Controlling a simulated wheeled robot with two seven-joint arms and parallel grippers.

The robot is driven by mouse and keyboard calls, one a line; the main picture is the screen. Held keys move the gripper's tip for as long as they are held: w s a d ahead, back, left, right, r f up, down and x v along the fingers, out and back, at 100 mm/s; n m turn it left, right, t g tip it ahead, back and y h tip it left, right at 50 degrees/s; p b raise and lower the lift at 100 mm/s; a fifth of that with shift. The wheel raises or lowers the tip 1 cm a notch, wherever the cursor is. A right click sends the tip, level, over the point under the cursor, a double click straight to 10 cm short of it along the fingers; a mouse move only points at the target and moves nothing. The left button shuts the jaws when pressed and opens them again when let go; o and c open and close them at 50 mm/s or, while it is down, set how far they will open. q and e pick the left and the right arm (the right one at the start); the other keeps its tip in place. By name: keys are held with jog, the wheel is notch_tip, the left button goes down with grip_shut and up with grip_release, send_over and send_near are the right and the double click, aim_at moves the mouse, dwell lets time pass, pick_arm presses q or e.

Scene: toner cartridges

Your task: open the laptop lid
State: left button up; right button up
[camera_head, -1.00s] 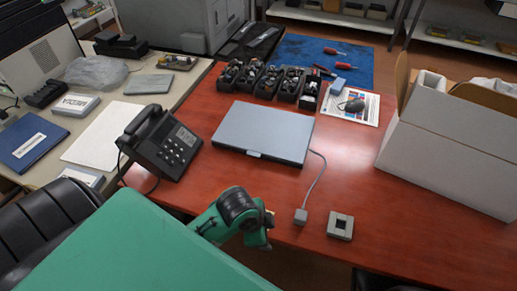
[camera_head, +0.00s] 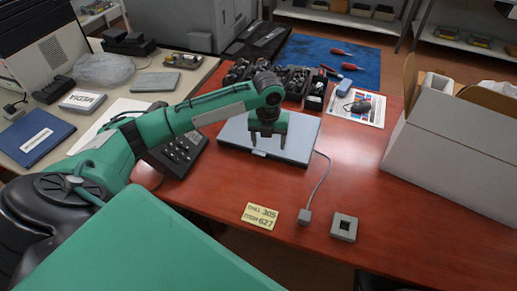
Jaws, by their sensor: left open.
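The grey laptop (camera_head: 301,140) lies closed on the red-brown table, with a cable running from its right side. My left arm reaches in from the left, and its gripper (camera_head: 268,149) hangs over the front part of the laptop lid, fingers pointing down. The gripper is open with nothing between its fingers. It covers part of the lid, and I cannot tell whether the fingertips touch it. A small light tab (camera_head: 259,153) shows at the laptop's front edge near the fingertips. My right gripper is not in view.
A black desk phone (camera_head: 180,153) sits left of the laptop, partly behind my arm. Black bins (camera_head: 316,97) with parts stand behind it. A white box (camera_head: 453,145) is at right. A yellow note (camera_head: 261,216), a grey plug (camera_head: 304,217) and a square block (camera_head: 344,227) lie in front.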

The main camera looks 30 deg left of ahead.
pick_arm(q)
notch_tip(320, 180, up, 4)
jog(key=m, duration=0.2)
send_over(258, 154)
notch_tip(258, 154, down, 12)
jog(key=shift+f+p, duration=0.1)
jog(key=shift+p, duration=0.55)
jog(key=shift+w+f, duration=0.1)
jog(key=shift+f, duration=0.55)
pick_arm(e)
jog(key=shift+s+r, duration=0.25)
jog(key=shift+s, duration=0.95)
